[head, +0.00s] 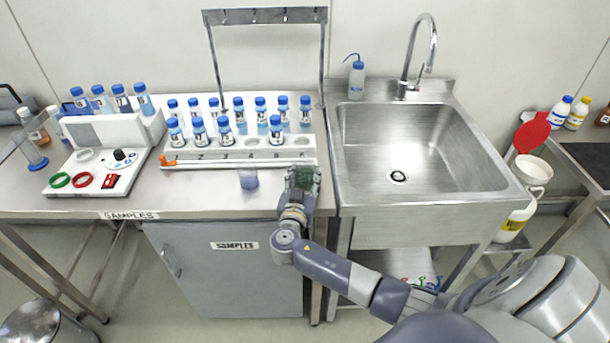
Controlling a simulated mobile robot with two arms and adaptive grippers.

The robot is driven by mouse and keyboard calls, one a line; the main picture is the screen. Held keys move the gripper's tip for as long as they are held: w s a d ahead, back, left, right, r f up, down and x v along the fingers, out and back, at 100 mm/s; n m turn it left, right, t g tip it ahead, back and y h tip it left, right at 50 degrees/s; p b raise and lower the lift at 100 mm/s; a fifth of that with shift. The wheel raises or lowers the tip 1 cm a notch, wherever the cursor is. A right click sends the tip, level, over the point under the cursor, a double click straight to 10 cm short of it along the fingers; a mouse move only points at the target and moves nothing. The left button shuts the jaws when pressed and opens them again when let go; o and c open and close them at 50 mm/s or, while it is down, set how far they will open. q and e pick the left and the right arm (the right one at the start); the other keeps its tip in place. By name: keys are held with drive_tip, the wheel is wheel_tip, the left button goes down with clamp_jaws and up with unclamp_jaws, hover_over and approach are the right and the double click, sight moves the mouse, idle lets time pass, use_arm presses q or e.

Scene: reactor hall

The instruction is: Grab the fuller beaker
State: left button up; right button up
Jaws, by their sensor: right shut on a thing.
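A small clear beaker (248,179) with pale blue-violet liquid stands on the steel bench in front of the sample rack. My right gripper (302,182) is at the bench's front edge, to the right of that beaker and apart from it. It is shut on a second beaker (308,175), which looks dark green and is partly hidden by the fingers. I cannot tell its liquid level, or whether it still touches the bench. My left gripper is not in view.
A white rack (300,158) with several blue-capped vials stands behind the beakers. A steel sink (410,150) with a tap (430,50) is on the right. A device with coloured rings (120,155) stands on the left. The bench front left of the blue-violet beaker is clear.

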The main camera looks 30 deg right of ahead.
sight(305, 171)
drive_tip(key=shift+r+b, duration=0.6)
drive_tip(key=shift+r, duration=0.85)
drive_tip(key=shift+s+r, duration=0.2)
drive_tip(key=shift+r, duration=0.05)
drive_tip(key=s+r+b, duration=0.1)
drive_tip(key=s+b, duration=0.3)
drive_tip(key=s, duration=1.1)
drive_tip(key=shift+s+d+r, duration=0.25)
drive_tip(key=shift+s, duration=0.1)
idle(0.5)
